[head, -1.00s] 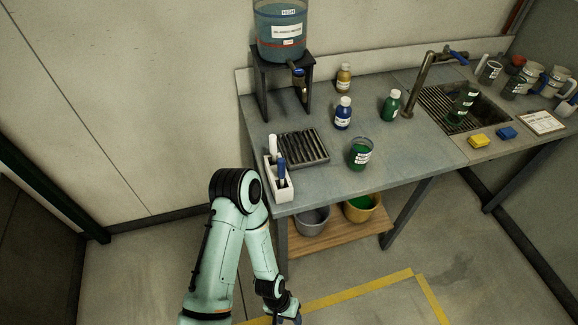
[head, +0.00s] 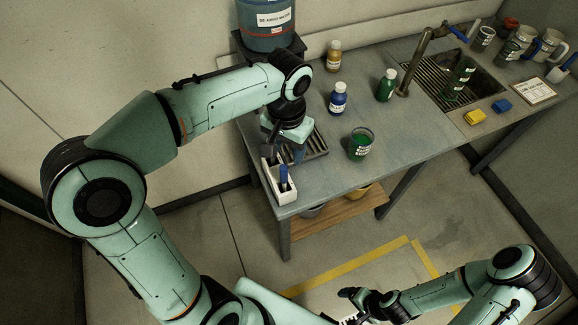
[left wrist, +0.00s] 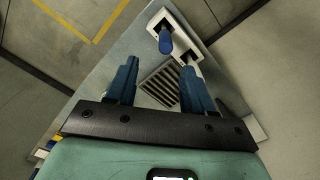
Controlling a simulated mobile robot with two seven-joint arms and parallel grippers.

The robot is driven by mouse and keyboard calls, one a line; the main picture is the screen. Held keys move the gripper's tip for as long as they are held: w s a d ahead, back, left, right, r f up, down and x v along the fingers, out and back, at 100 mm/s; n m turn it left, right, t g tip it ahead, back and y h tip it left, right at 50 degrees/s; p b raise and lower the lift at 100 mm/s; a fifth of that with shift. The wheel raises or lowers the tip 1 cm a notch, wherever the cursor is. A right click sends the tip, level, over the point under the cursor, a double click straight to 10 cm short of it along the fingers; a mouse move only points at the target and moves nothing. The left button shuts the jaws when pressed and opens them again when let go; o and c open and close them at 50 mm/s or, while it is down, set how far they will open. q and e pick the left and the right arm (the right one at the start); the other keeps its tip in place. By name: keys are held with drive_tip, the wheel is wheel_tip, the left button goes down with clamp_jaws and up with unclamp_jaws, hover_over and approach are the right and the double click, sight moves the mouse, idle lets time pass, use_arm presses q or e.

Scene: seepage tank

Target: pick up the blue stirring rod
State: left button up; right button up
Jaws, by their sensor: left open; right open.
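The blue stirring rod (head: 283,177) stands in a white holder (head: 285,195) at the table's near left corner. Its blue end (left wrist: 166,40) shows in the left wrist view, above and beyond my fingertips. My left gripper (head: 286,150) is over the table just behind the holder, above the slotted rack, pointing down. In the left wrist view its two blue fingers (left wrist: 160,70) are apart with nothing between them but the rack below. The rod's lower part is hidden in the holder. My right gripper (head: 355,306) is open, low over the floor in front of the table.
The slotted rack (head: 317,147) lies partly under my left gripper. A green beaker (head: 360,145), a blue-labelled bottle (head: 338,98) and a green bottle (head: 386,85) stand to the right. The tank (head: 266,28) is behind my left arm. The front middle of the table is clear.

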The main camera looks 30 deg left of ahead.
sight(284, 174)
use_arm(q)
drive_tip(key=f, duration=0.6)
drive_tip(key=shift+s+f, duration=0.15)
drive_tip(key=shift+s, duration=0.2)
drive_tip(key=f, duration=0.3)
drive_tip(key=a+f, duration=0.1)
drive_tip(key=f, duration=0.1)
drive_tip(key=shift+w+f+b, duration=0.15)
drive_tip(key=shift+f+b, duration=0.15)
drive_tip(key=shift+d, duration=0.1)
clamp_jaws()
